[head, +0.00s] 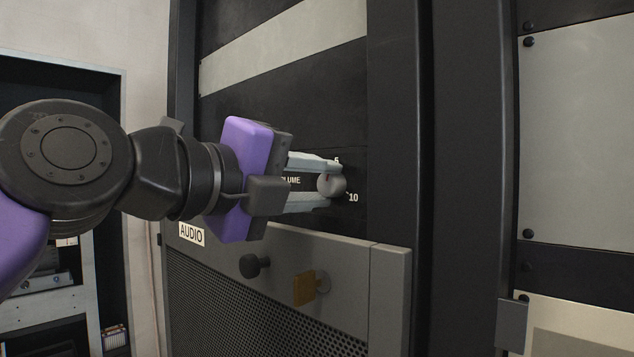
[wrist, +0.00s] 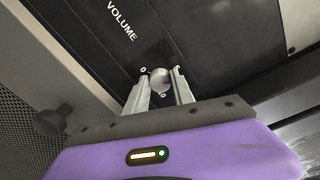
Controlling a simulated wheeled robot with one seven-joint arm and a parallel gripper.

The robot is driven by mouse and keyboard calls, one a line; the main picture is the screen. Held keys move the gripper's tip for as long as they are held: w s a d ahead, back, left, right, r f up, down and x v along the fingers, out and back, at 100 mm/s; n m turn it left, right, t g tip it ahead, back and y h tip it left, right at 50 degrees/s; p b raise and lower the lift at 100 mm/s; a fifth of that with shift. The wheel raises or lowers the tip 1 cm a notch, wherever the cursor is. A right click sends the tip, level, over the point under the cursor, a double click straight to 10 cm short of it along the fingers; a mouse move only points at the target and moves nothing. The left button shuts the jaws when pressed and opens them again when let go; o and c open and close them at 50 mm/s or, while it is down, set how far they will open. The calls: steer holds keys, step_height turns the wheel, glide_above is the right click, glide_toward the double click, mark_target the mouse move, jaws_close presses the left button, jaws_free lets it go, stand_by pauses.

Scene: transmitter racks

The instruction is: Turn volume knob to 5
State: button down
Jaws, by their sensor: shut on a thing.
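The volume knob (head: 331,185) is a small round grey knob on a black panel. White marks 5 and 10 show beside it in the head view, with part of the word VOLUME to its left. My gripper (head: 335,185) reaches in from the left, with one finger above the knob and one below, shut on it. In the wrist view the knob (wrist: 159,80) sits between the two fingertips (wrist: 160,82), with a 0 near the left finger and a 5 near the right one. I cannot clearly tell which mark the knob points to.
Below is a grey mesh panel with an AUDIO label (head: 191,234), a black knob (head: 252,266) and an orange-yellow handle (head: 305,288). The dark rack post (head: 400,150) stands close to the right. A shelf unit (head: 100,220) is at the left.

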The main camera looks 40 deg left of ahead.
steer(key=shift+a+n, duration=0.15)
steer(key=shift+n, duration=1.75)
steer(key=c, duration=1.1)
jaws_free()
steer(key=shift+f, duration=0.1)
steer(key=shift+s+a+r+b, duration=0.2)
steer(key=shift+s+b, duration=0.25)
steer(key=shift+s, duration=1.5)
steer(key=shift+s+a+r+b, duration=0.15)
steer(key=shift+s+b, duration=0.25)
steer(key=shift+s, duration=1.55)
steer(key=shift+f, duration=0.15)
